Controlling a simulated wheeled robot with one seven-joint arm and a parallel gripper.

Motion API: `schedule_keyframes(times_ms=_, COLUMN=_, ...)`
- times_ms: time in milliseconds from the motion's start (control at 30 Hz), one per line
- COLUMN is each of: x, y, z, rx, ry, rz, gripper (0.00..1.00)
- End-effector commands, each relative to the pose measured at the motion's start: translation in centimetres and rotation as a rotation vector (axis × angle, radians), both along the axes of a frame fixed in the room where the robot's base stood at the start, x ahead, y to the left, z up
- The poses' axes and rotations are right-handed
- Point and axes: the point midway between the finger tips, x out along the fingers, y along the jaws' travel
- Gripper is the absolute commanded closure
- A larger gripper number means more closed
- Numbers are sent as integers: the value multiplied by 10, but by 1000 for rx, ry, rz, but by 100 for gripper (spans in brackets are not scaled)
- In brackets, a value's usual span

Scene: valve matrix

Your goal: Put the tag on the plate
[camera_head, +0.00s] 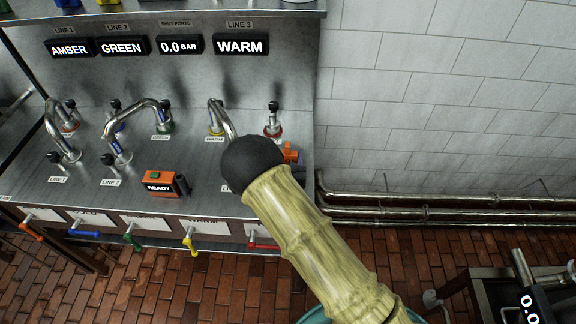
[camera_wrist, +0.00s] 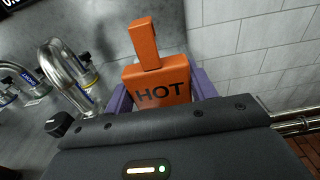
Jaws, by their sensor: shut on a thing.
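The orange tag (camera_wrist: 162,88) is marked HOT and has a narrower upright tab. My gripper (camera_wrist: 160,96) is shut on it, with a purple finger on each side. In the head view a small part of the orange tag (camera_head: 290,150) shows at the right end of the steel bench, beside my arm, which hides most of my gripper. Pale plates line the bench's front edge, one of them in the middle (camera_head: 145,222) and one to its right (camera_head: 205,227). I cannot tell which plate the task means.
The steel bench (camera_head: 90,190) carries curved pipes (camera_head: 135,118) and small valves. An orange READY box (camera_head: 160,184) stands near its front. Coloured handles, one yellow (camera_head: 190,241), stick out below the edge. Wall pipes (camera_head: 420,203) run at the right above the brick floor (camera_head: 200,285).

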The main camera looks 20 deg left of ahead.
Motion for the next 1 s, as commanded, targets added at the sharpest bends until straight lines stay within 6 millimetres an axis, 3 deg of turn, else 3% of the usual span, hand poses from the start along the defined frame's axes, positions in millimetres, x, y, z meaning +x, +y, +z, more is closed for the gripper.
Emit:
schedule_keyframes(times_ms=167, x=0, y=0, z=-3, rx=-1, ry=1, rz=0, gripper=67)
schedule_keyframes(times_ms=500, x=0, y=-1, z=-39, rx=0, ry=1, rz=-2, gripper=67)
schedule_keyframes(times_ms=933, x=1, y=-2, z=-46, rx=0, ry=0, rz=-3, gripper=67)
schedule_keyframes(times_ms=967, x=1, y=-1, z=-46, rx=0, ry=0, rz=-2, gripper=42)
schedule_keyframes(times_ms=1000, x=0, y=-1, z=-45, rx=1, ry=0, rz=-1, gripper=34)
